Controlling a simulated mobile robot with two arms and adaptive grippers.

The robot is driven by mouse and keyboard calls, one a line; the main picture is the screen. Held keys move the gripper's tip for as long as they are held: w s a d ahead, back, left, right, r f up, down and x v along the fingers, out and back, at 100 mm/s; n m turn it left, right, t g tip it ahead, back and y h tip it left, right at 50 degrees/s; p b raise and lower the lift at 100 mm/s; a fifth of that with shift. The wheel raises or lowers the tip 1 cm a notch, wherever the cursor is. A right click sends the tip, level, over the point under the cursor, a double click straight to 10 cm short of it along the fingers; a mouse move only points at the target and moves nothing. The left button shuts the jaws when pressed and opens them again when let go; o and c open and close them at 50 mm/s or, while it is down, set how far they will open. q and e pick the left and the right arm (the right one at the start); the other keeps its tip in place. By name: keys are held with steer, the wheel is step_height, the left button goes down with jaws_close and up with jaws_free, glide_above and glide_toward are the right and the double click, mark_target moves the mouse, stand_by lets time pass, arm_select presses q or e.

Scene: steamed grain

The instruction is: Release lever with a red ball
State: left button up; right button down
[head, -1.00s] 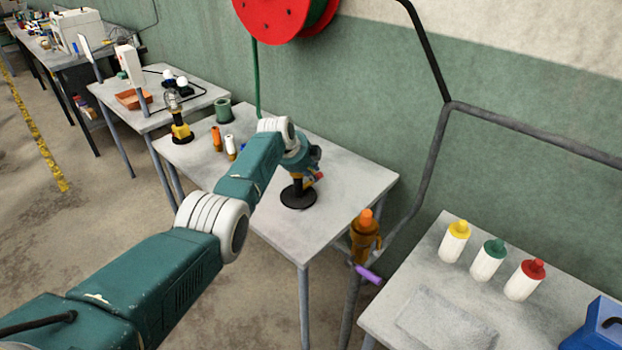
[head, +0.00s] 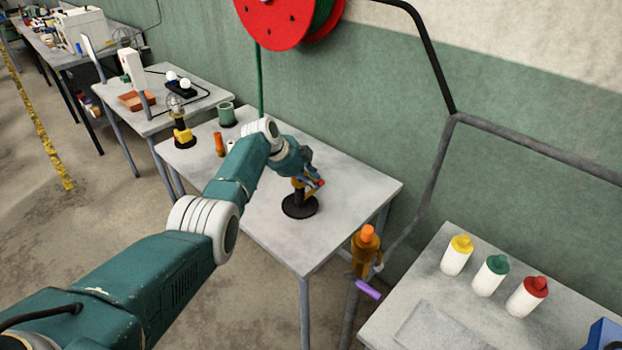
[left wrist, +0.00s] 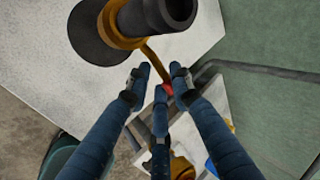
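The lever is an orange-brown arm (left wrist: 151,58) on a black and orange fixture with a round black base (head: 299,207), standing on the middle table. Its red ball (left wrist: 168,89) is partly hidden behind my fingers in the left wrist view. My left gripper (head: 316,181) is at the lever end, above and right of the base. In the left wrist view, the fingertips of my left gripper (left wrist: 161,80) are spread apart, with the ball between or just beyond them. I cannot tell whether any finger touches it. My right gripper is not in view.
Bottles (head: 490,275) stand on the right table. A red reel (head: 275,22) hangs above.

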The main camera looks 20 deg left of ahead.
arm_select(q)
steer(key=o, duration=0.4)
steer(key=shift+f, duration=0.15)
steer(key=shift+w+a, duration=0.1)
steer(key=v, duration=1.1)
steer(key=shift+s+r, duration=0.3)
steer(key=shift+a, duration=0.1)
